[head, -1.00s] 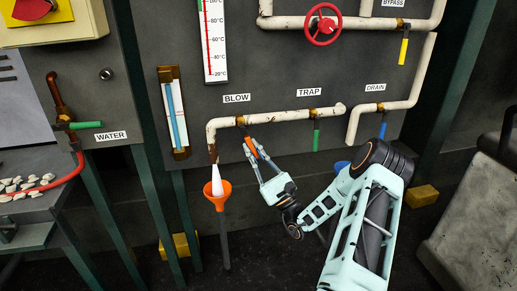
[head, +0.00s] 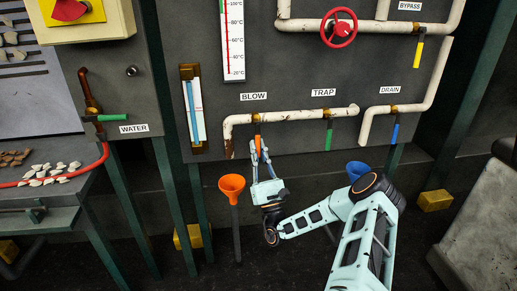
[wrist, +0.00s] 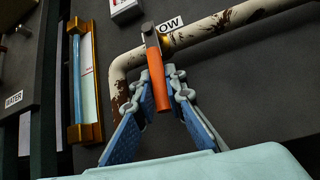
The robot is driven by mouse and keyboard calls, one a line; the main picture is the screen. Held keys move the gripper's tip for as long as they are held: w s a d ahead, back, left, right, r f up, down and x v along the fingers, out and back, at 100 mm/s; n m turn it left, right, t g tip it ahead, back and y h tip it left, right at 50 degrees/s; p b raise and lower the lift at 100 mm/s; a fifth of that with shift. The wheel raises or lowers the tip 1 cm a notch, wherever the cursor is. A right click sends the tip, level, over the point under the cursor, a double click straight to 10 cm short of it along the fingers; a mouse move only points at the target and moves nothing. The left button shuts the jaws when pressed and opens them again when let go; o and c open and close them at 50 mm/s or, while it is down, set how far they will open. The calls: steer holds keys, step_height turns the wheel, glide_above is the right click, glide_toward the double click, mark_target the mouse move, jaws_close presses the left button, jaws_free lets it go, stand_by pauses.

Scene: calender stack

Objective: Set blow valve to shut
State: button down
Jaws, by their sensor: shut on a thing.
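The blow valve's orange handle (head: 257,143) hangs down from the white pipe (head: 290,115), under the BLOW label (head: 253,96), roughly square to the pipe. My gripper (head: 261,158) is at the handle from below, shut on it. In the wrist view, the handle (wrist: 157,82) runs down between the blue-padded fingers (wrist: 162,103); the exact contact is partly hidden. The open pipe end (head: 228,148) points down above the orange funnel (head: 232,185). No white plume shows between them.
To the right, the green trap handle (head: 328,134) and blue drain handle (head: 395,133) hang down. A red wheel (head: 339,27) and yellow bypass handle (head: 418,49) sit above. The green water handle (head: 106,118) is at left. A glass gauge (head: 194,108) stands left of the pipe.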

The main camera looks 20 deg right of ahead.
steer(key=c, duration=2)
jaws_free()
steer(key=shift+o, duration=0.2)
steer(key=v, duration=1.2)
